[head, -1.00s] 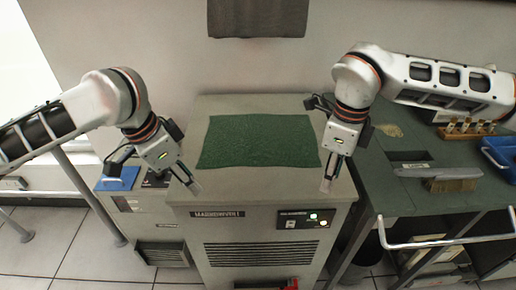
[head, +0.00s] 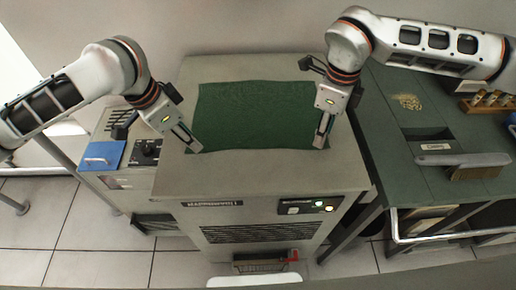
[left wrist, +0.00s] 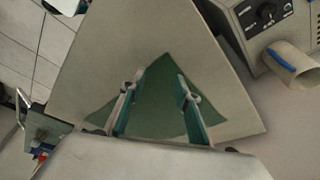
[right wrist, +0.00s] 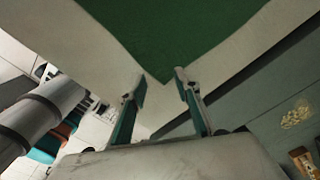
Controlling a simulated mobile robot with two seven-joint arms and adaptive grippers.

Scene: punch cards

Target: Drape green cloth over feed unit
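The green cloth (head: 255,120) lies flat over the back and middle of the feed unit's grey top (head: 260,168). A bare strip shows along the front. My left gripper (head: 196,149) is open at the cloth's near left corner. In the left wrist view the cloth (left wrist: 160,100) shows between and beyond its parted fingers (left wrist: 159,82). My right gripper (head: 321,146) is at the near right corner. In the right wrist view its fingers (right wrist: 161,84) are parted, with a cloth corner (right wrist: 175,45) just beyond the tips. I cannot tell whether either gripper touches the cloth.
A green bench (head: 400,170) stands at the right with a brush (head: 475,165) and a rack of small pegs (head: 490,102). A lower grey unit with a blue pad (head: 101,155) stands at the left. The wall is close behind the feed unit.

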